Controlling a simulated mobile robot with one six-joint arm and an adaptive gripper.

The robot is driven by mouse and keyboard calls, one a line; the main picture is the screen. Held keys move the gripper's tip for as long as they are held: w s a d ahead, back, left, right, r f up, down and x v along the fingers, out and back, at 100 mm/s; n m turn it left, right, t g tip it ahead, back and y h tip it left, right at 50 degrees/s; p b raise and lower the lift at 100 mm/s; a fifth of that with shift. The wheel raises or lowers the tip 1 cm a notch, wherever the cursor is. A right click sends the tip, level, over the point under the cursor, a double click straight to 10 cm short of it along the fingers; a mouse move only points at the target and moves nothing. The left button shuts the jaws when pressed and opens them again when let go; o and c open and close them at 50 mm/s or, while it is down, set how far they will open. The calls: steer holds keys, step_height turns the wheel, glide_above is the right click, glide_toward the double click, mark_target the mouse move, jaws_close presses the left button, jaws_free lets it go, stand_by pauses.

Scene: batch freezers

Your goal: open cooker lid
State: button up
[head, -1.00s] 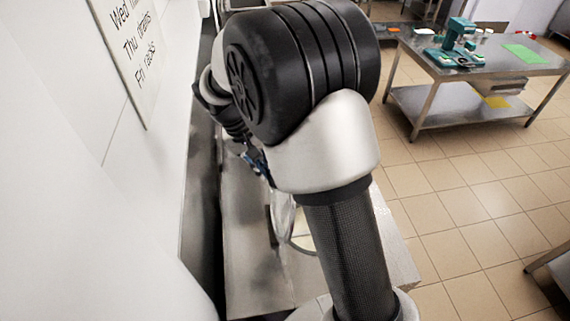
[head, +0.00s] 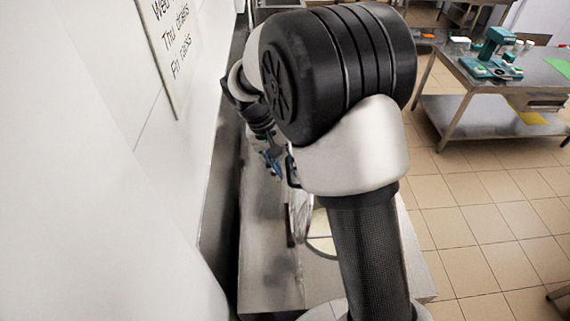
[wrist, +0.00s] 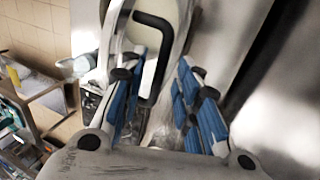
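The cooker (head: 322,243) is set in the steel counter, and part of its pale round inside shows beside my arm. Its shiny lid (head: 300,208) stands raised, close to upright, on the cooker's wall side. A black bar handle (head: 292,172) is on the lid; it shows larger in the wrist view (wrist: 158,50). My gripper (head: 272,163) is beside the handle, near the lid's upper edge. In the wrist view, its blue-padded fingers (wrist: 160,100) are spread, with the lid's pale edge visible between them. Contact cannot be told. My arm hides much of the cooker.
A white wall with a sign (head: 172,45) runs close along the left. The steel counter (head: 265,270) lies below my arm. A steel table (head: 480,75) with green equipment stands at the upper right. The tiled floor between is clear.

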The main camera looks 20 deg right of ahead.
steer(key=v, duration=1.2)
steer(key=s+d+f+n+t+y+b, duration=0.1)
steer(key=s+d+f+t+b, duration=0.1)
steer(key=s+f+b, duration=0.7)
steer(key=s+d+f+n+t+y+b, duration=0.1)
steer(key=s+d+f+t+y+b, duration=0.1)
steer(key=s+f+b, duration=0.8)
steer(key=s+t+b, duration=0.1)
steer(key=s+b, duration=0.1)
steer(key=s, duration=0.5)
steer(key=shift+s+t+y+b, duration=0.15)
steer(key=shift+t+y+b, duration=0.15)
steer(key=shift+b, duration=0.1)
steer(key=shift+f, duration=0.15)
